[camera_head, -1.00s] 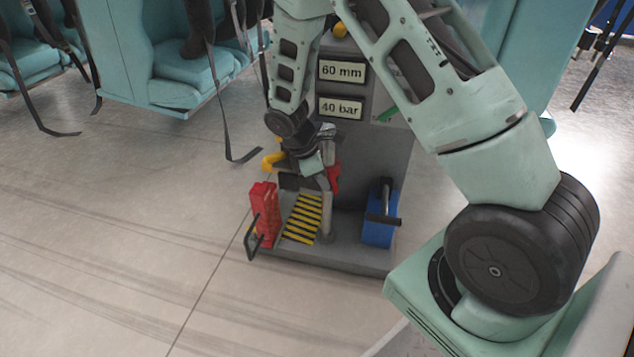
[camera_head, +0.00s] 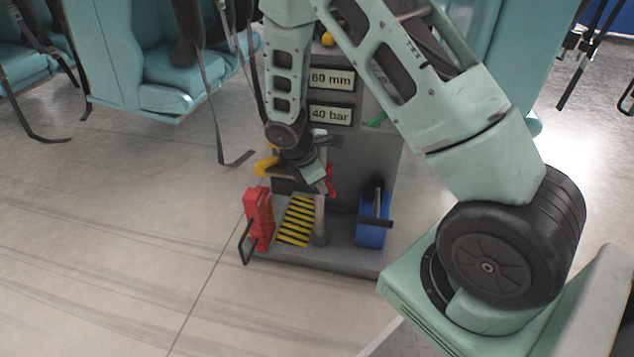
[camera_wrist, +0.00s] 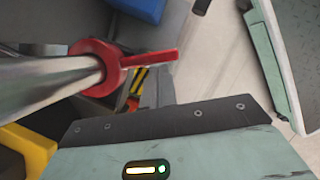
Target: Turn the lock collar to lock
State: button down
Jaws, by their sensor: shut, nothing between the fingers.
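The lock collar (camera_wrist: 112,70) is a red ring around a bare steel post (camera_wrist: 45,84), with a flat red handle pointing right in the wrist view. In the head view a small red part of the collar (camera_head: 331,178) shows beside my gripper, with the rest hidden behind it. My gripper (camera_head: 323,186) is shut and empty, tilted down to the right close to the collar. I cannot tell whether it touches it. The wrist view shows the gripper's housing, but no clear gap between fingers.
A red block with a black handle (camera_head: 258,215) and a blue box with a black handle (camera_head: 371,230) stand on the grey base (camera_head: 318,257). A yellow part (camera_head: 265,166) sticks out left of the post. Teal seats (camera_head: 185,75) with hanging straps are behind. The floor at left is clear.

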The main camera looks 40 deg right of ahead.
jog(key=d+n, duration=0.1)
jog(key=s+d+n+t, duration=0.1)
jog(key=n, duration=0.1)
jog(key=shift+s+p, duration=0.15)
jog(key=shift+p, duration=0.15)
jog(key=shift+s+d+n+t+b, duration=0.25)
jog(key=shift+d+n+t+b, duration=0.35)
jog(key=shift+d+n+b, duration=0.6)
jog(key=shift+a+n+p, duration=0.2)
jog(key=shift+n+p, duration=0.1)
jog(key=shift+p, duration=0.05)
